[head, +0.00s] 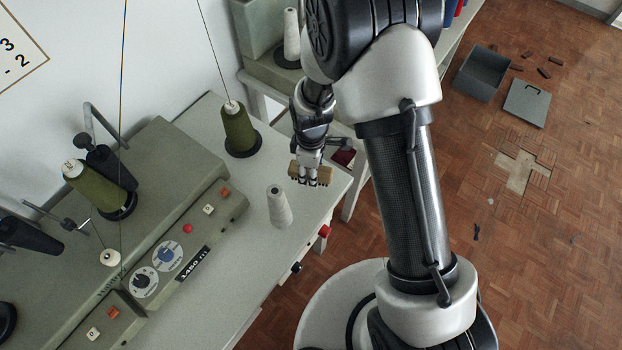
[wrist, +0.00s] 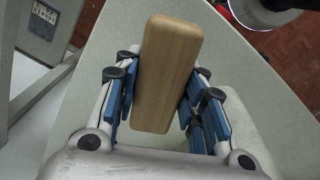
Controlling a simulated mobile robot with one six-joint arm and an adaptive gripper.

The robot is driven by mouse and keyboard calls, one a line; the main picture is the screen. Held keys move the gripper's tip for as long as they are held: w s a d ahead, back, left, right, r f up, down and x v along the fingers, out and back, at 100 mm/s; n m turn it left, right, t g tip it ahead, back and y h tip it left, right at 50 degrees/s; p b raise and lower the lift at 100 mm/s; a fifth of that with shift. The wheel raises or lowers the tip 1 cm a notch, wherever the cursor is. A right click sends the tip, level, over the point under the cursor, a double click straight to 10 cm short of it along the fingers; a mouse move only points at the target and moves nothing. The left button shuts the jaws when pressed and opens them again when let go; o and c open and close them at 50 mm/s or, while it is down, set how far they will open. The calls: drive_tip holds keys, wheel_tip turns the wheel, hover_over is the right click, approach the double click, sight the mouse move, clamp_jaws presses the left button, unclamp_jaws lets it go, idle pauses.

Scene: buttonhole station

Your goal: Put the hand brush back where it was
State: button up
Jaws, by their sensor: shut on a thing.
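My gripper (head: 311,168) is shut on the hand brush (head: 294,171), above the pale table near its right end. In the wrist view the brush (wrist: 166,75) is a light wooden block, tilted slightly, with the blue-padded fingers of my gripper (wrist: 162,95) on either side. In the head view the gripper partly covers the brush. I cannot tell how high it is above the tabletop (head: 312,207).
A white thread cone (head: 279,207) stands close below the brush in the picture. An olive cone (head: 238,131) stands to the upper left on a black base. The grey machine (head: 165,215) fills the left. A grey open box (head: 481,73) and loose dark pieces lie on the parquet floor.

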drive_tip(key=shift+f+b, duration=0.5)
drive_tip(key=shift+f, duration=1.45)
drive_tip(key=shift+f, duration=0.2)
drive_tip(key=o, duration=1)
drive_tip(key=shift+r, duration=0.1)
wheel_tip(320, 180, up, 12)
drive_tip(key=p, duration=0.4)
drive_tip(key=shift+r, duration=0.25)
